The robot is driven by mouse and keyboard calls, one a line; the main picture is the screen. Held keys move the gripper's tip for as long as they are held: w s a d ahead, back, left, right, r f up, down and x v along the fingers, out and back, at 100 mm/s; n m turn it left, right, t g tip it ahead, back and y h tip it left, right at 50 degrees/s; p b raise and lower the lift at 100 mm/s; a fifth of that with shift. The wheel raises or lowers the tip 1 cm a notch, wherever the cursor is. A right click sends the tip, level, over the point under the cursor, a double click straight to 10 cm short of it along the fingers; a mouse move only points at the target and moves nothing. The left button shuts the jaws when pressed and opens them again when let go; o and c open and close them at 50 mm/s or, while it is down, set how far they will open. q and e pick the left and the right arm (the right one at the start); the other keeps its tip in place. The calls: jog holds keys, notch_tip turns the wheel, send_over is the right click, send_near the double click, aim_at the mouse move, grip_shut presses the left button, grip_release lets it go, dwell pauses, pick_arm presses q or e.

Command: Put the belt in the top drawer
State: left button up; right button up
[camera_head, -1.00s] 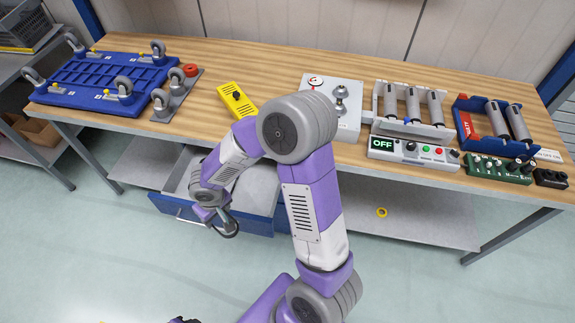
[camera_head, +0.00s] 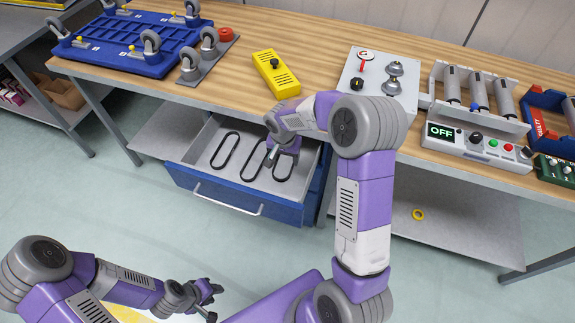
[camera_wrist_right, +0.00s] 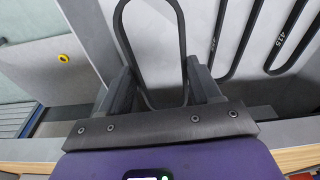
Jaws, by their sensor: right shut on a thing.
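The top drawer (camera_head: 222,196) is pulled open below the table, with a blue front and grey inside. My right gripper (camera_head: 275,153) is over the drawer's right part, shut on a black belt loop (camera_head: 285,172). In the right wrist view, this belt (camera_wrist_right: 117,30) runs up from between the right gripper's fingers (camera_wrist_right: 160,95). Whether it touches the drawer floor is unclear. Other black belts (camera_head: 224,150) (camera_head: 253,163) lie in the drawer to the left. My left gripper (camera_head: 209,301) is at the bottom, away from the drawer, its fingers apart and empty.
The wooden table (camera_head: 330,62) holds a blue wheeled frame (camera_head: 130,42), a yellow box (camera_head: 276,73), a white panel (camera_head: 379,85) and a control box reading OFF (camera_head: 478,142). A yellow ring (camera_head: 418,214) lies on the lower shelf (camera_head: 450,225).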

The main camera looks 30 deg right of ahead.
jog(key=shift+m, duration=0.4)
jog(key=shift+w+d+f+b, duration=0.15)
jog(key=shift+f+b, duration=0.45)
jog(key=shift+f, duration=0.35)
jog(key=shift+d+f+b, duration=0.2)
jog(key=shift+f+b, duration=0.4)
jog(key=shift+f, duration=0.4)
jog(key=shift+w+d+f+b, duration=0.15)
jog(key=shift+f+b, duration=0.45)
jog(key=shift+f, duration=0.35)
jog(key=shift+s, duration=0.1)
jog(key=shift+f+b, duration=0.15)
jog(key=shift+b, duration=0.15)
jog(key=shift+a+f+b, duration=0.1)
jog(key=shift+f+b, duration=0.6)
jog(key=shift+f, duration=0.05)
jog(key=shift+f+b, duration=0.55)
jog(key=shift+f, duration=0.25)
jog(key=shift+f, duration=0.2)
jog(key=o, duration=1.1)
